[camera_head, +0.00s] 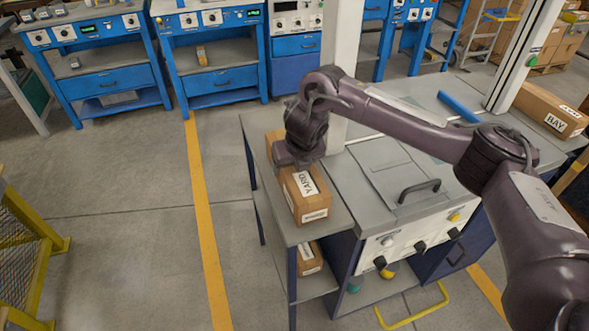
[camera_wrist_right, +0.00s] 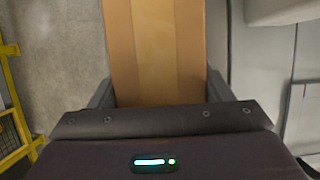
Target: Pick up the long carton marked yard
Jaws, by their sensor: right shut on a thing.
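The long carton marked YARD (camera_head: 307,192) lies on the grey side shelf at the left of the machine, its length running away from me. My right gripper (camera_head: 297,158) comes down over the carton and is shut on its sides. In the right wrist view the brown carton (camera_wrist_right: 157,50) fills the space between the two fingers (camera_wrist_right: 160,92). The gripper hides part of the carton's middle in the head view. I cannot tell whether the carton is clear of the shelf. My left gripper is not in view.
The machine (camera_head: 400,205) with a lid handle and knobs stands right of the carton, with a white post (camera_head: 341,75) behind. Another carton (camera_head: 309,258) is on the lower shelf. A carton marked BAY (camera_head: 545,112) is at the right. Floor left of the shelf is clear.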

